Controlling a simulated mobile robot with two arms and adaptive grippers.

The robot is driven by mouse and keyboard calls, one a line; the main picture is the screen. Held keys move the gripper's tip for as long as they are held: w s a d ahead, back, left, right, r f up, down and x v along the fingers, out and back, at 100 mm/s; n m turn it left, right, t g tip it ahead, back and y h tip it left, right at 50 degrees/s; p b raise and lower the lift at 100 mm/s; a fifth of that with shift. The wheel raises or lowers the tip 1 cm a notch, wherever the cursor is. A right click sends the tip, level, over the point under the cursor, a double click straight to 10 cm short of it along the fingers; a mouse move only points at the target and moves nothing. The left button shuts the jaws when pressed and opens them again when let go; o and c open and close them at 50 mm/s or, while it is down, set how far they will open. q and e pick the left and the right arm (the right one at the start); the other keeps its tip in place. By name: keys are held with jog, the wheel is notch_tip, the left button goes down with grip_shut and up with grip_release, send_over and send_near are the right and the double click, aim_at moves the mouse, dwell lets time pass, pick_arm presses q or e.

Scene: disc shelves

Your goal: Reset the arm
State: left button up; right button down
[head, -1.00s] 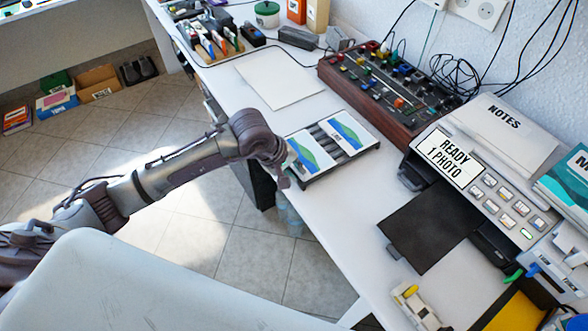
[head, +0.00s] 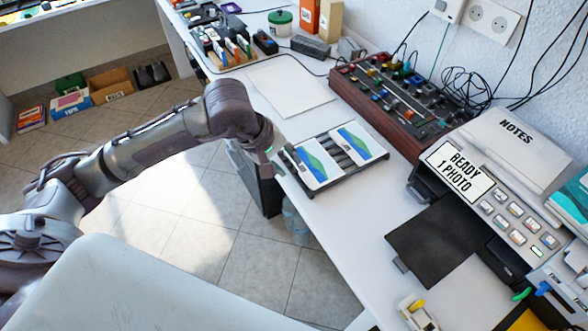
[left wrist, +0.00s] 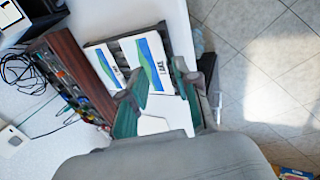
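My left gripper (head: 277,166) hangs at the table's front edge, by the left end of the black rack, its fingers mostly hidden by the wrist in the head view. The black rack (head: 345,172) holds two white cases with blue and green stripes, the near one (head: 318,164) and the far one (head: 361,142). The rack also shows ahead of the fingers in the left wrist view. My right gripper is not in view.
A white sheet (head: 290,97) lies left of the rack. A control board (head: 400,105) stands behind it, and a printer (head: 490,185) with a black tray (head: 435,232) is to the right. Tiled floor (head: 240,235) lies open before the table.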

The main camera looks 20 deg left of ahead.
pick_arm(q)
jog(key=shift+v, duration=0.8)
